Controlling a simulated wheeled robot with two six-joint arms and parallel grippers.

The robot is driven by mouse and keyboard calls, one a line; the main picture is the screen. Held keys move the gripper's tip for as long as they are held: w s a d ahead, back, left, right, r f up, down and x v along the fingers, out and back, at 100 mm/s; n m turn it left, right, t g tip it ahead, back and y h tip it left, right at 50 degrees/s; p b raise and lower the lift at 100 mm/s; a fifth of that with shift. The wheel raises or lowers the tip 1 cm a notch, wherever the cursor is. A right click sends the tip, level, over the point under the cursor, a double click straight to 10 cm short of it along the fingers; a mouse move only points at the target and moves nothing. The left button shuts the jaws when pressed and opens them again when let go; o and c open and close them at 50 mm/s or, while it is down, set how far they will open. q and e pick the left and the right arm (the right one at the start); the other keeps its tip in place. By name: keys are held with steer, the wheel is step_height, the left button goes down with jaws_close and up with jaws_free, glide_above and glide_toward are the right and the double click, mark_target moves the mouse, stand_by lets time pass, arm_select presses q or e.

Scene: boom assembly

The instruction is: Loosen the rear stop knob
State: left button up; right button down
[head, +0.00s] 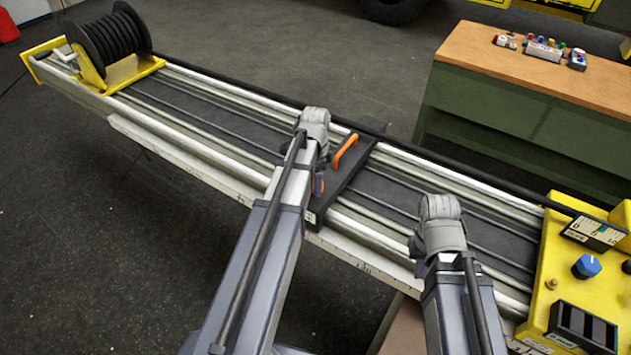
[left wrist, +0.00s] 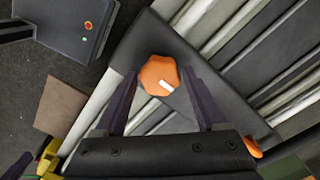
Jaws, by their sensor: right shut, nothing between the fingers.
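An orange lobed knob (left wrist: 158,74) with a white mark sits on a dark crossbar (left wrist: 135,45) in the left wrist view. My left gripper (left wrist: 158,85) has its two dark fingers apart, one on each side of the knob, with small gaps showing. In the head view my left gripper (head: 319,184) is over the near end of the crossbar (head: 350,185), and my arm hides most of the knob. My right gripper (head: 440,222) is above the near rail, right of the crossbar, with its fingertips hidden.
An orange handle (head: 345,151) stands on the crossbar beyond my left gripper. A cable reel (head: 108,42) is at the boom's far left end. A yellow panel (head: 560,260) with a blue knob (head: 586,266) is at the right. A green bench (head: 520,110) stands behind.

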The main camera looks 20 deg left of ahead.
arm_select(q)
steer(key=c, duration=1)
